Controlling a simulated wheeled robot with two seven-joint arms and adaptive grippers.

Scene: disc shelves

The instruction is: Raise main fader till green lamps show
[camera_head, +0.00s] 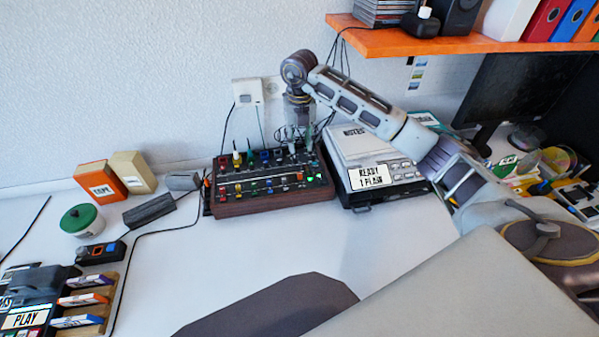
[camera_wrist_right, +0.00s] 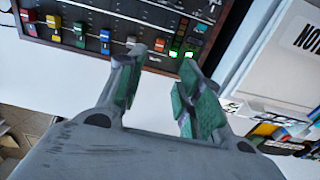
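The mixer (camera_head: 270,207) is a dark panel in a wooden case against the wall, with rows of coloured knobs and faders. In the right wrist view its front edge shows a row of coloured fader caps, with a red cap (camera_wrist_right: 159,45) at the right end, beside the lamps. Small green lamps (camera_wrist_right: 182,54) are lit there. My right gripper (camera_head: 297,136) hangs over the mixer's right part. In the wrist view its teal-padded fingers (camera_wrist_right: 160,64) are apart, with the red cap just beyond the gap between the tips. Contact cannot be told. My left gripper is out of view.
Left are a grey block (camera_head: 149,211), orange box (camera_head: 101,181) and green-lidded jar (camera_head: 79,219). An orange shelf (camera_head: 430,43) overhangs the right. The desk in front of the mixer is clear.

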